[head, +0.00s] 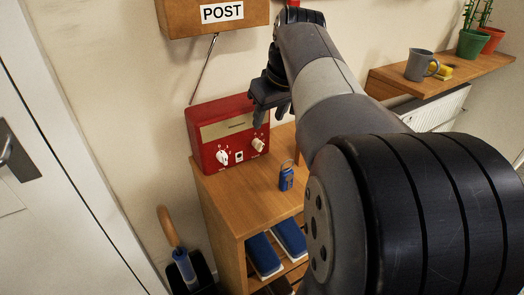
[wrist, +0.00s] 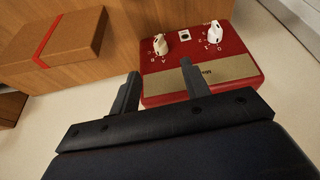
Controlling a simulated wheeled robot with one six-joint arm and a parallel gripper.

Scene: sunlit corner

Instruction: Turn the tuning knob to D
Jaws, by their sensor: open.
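The red radio (head: 212,126) stands on the wooden cabinet against the wall. The tuning knob (head: 258,144), white with letters around it, is at the right of its front in the head view; it shows in the wrist view (wrist: 160,45), with A and B readable beside it. I cannot tell which letter it points to. A second white knob (head: 222,156), marked with numbers, is at the left; it also shows in the wrist view (wrist: 214,32). My gripper (head: 269,121) is open and empty. In the wrist view its fingertips (wrist: 159,69) lie either side of the tuning knob's line, seemingly short of it.
A blue padlock-like object (head: 286,178) stands on the cabinet top (head: 250,195). A wooden box with a red band (wrist: 55,42) lies beside the radio in the wrist view. A POST box (head: 205,18) hangs above. A shelf (head: 440,77) holds a mug (head: 419,66) and plants.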

